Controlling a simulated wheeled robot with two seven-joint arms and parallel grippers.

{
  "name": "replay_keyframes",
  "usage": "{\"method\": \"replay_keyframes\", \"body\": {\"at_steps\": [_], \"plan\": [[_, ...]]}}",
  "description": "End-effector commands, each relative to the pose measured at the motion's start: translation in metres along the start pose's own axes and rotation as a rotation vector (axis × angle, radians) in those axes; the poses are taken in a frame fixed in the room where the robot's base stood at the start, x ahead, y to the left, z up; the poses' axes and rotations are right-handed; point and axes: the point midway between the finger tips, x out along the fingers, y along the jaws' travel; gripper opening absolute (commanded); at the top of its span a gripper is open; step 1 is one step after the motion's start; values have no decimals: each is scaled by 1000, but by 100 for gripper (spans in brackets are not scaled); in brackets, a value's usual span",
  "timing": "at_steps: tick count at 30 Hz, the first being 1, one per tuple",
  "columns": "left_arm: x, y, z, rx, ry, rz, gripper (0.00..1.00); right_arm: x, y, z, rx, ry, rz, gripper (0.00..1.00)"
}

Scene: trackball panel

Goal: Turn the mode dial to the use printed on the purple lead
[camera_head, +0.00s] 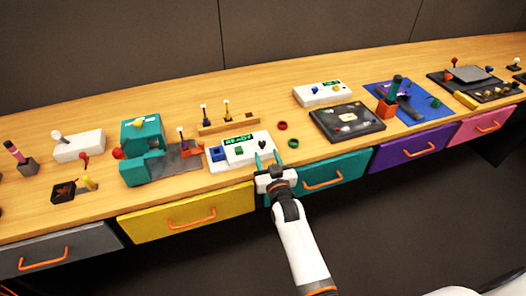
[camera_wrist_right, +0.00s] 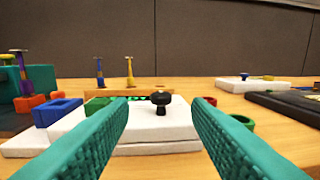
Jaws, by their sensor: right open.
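A white panel (camera_head: 226,161) with a lit green READY display (camera_head: 238,140) lies on the bench. It carries a blue square frame (camera_head: 216,153), a green square part (camera_head: 239,151) and a black knob, which shows in the right wrist view (camera_wrist_right: 161,101). I cannot tell whether this knob is the mode dial. My right gripper (camera_head: 268,156) is open and empty at the panel's right front, and the knob appears ahead between its fingers. A blue-purple upright lead (camera_wrist_right: 99,72) and a yellow one (camera_wrist_right: 130,72) stand in a wooden rack (camera_head: 228,127). No print is readable on them. My left gripper is not in view.
A red ring (camera_head: 281,126) and a green ring (camera_head: 293,143) lie right of the panel. A teal machine (camera_head: 143,150) stands to the left, a black tray (camera_head: 347,123) to the right. Drawers with orange handles line the bench front. Bare wood lies behind the rack.

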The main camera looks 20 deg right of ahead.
Motion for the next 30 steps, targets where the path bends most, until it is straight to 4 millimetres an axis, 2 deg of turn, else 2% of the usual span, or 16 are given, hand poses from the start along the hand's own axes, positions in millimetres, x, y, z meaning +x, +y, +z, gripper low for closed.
{"method": "replay_keyframes", "body": {"at_steps": [1, 6, 9, 21, 22, 30], "plan": [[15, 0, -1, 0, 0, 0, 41, 12, 0, -6, 0, -5, 0, 44], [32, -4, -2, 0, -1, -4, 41, 39, 0, -5, 0, -1, 0, 44], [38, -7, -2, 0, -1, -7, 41, 49, 0, -4, 0, -1, -1, 44], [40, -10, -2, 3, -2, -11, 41, 57, 0, -1, -1, 2, 0, 44], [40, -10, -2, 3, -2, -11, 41, 57, 0, -1, -1, 2, 0, 43], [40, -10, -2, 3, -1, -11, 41, 57, 0, -1, 0, 2, 0, 0]]}}
